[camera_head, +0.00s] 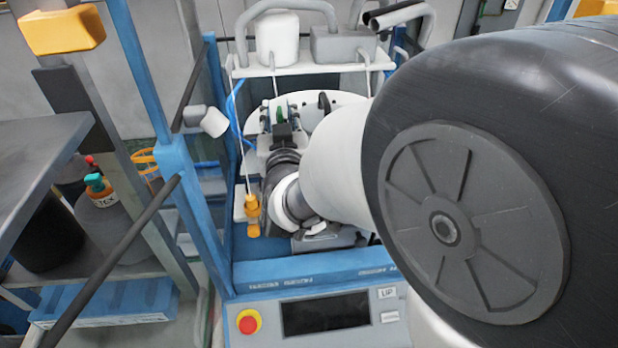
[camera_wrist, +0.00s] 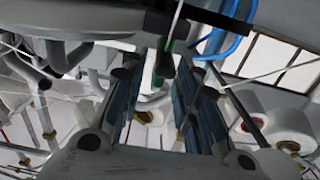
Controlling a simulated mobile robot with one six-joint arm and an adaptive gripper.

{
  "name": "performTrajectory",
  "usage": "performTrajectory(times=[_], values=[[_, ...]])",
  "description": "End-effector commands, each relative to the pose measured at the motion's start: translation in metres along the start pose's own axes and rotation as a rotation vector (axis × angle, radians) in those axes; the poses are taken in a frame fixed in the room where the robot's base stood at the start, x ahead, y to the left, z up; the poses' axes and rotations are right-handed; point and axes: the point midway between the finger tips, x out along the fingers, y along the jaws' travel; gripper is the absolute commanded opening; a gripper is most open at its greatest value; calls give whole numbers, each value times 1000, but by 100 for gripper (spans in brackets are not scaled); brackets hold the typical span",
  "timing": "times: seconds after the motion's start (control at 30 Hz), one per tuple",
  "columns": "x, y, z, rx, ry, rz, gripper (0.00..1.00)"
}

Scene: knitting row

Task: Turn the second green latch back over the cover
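A small green latch (camera_head: 280,114) shows at the top of the knitting machine, just beyond my gripper (camera_head: 283,128), which is mostly hidden behind my own wrist and arm. In the wrist view a green part (camera_wrist: 163,63), which looks like a latch, lies between and just past the fingertips of my gripper (camera_wrist: 160,85). My gripper is open, its two blue-lined fingers apart with a gap between them. I cannot tell whether a finger touches the green part. The white round surface (camera_head: 345,101) behind may be the cover. I see no other green latch.
Blue frame posts (camera_head: 181,175) stand left of the machine. A white shelf (camera_head: 300,70) with a cone sits above the latch. A thin white yarn (camera_head: 242,150) runs down to an orange fitting (camera_head: 252,210). The control panel (camera_head: 317,318) is in front.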

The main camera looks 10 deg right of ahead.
Motion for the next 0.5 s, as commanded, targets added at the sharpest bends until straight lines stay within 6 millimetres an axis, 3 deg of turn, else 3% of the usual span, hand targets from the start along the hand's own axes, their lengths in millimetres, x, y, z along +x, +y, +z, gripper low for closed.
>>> performTrajectory(times=[0.3, 0.5], values=[[-64, -1, 2, 2, 0, -5, 29], [-86, 0, 6, 3, 6, 0, 29]])
